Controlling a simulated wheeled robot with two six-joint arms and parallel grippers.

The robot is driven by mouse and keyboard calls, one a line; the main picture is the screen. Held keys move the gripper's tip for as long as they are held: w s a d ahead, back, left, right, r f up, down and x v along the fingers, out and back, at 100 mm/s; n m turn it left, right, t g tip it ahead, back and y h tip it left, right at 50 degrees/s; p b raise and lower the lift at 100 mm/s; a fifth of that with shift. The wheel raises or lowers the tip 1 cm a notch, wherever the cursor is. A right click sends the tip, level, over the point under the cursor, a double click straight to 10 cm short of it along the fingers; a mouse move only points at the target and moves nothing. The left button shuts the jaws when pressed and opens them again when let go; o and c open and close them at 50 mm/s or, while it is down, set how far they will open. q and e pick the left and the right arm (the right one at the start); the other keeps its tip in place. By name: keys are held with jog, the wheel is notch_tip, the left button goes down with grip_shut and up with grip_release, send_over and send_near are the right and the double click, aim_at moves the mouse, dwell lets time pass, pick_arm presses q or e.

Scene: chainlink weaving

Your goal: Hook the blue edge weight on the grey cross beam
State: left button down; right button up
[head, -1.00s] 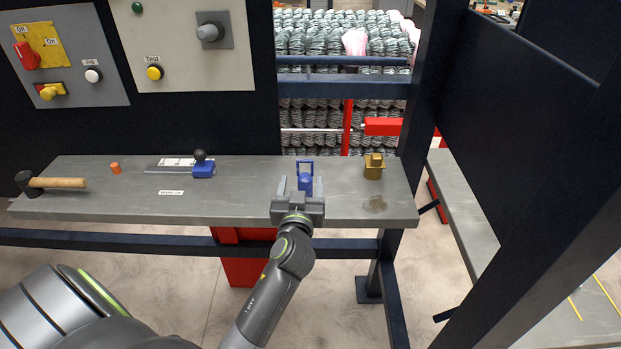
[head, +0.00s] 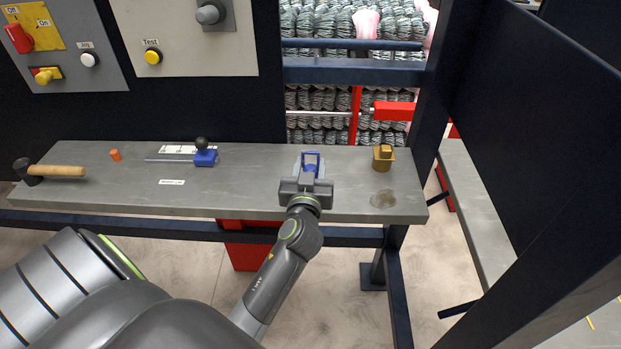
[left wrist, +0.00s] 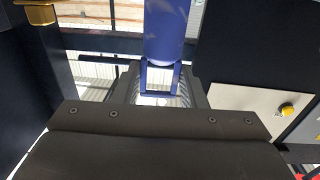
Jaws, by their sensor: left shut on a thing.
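The blue edge weight (head: 311,161) stands over the grey bench top, right of its middle, with a squared blue loop on it. My left gripper (head: 308,172) reaches it from the front and is shut on it. In the left wrist view the weight's blue body (left wrist: 166,35) and loop show between my fingers (left wrist: 160,90). Part of the weight is hidden behind the gripper. A blue-grey horizontal beam (head: 352,72) crosses the opening behind the bench, with a thinner bar (head: 350,45) above it; I cannot tell which is the cross beam. My right gripper is not in view.
The grey bench (head: 110,190) holds a brass weight (head: 383,157) to the right, a blue clamp with a black knob (head: 205,155), an orange piece (head: 115,155) and a hammer (head: 50,171) to the left. Dark posts (head: 437,100) frame the right. Wire coils lie beyond the opening.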

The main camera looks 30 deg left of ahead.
pick_arm(q)
jog(key=shift+f, duration=0.1)
notch_tip(320, 180, up, 10)
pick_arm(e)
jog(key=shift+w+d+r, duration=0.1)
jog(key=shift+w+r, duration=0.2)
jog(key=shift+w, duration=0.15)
pick_arm(q)
jog(key=c, duration=1.5)
grip_release()
grip_shut()
jog(key=shift+w, duration=0.1)
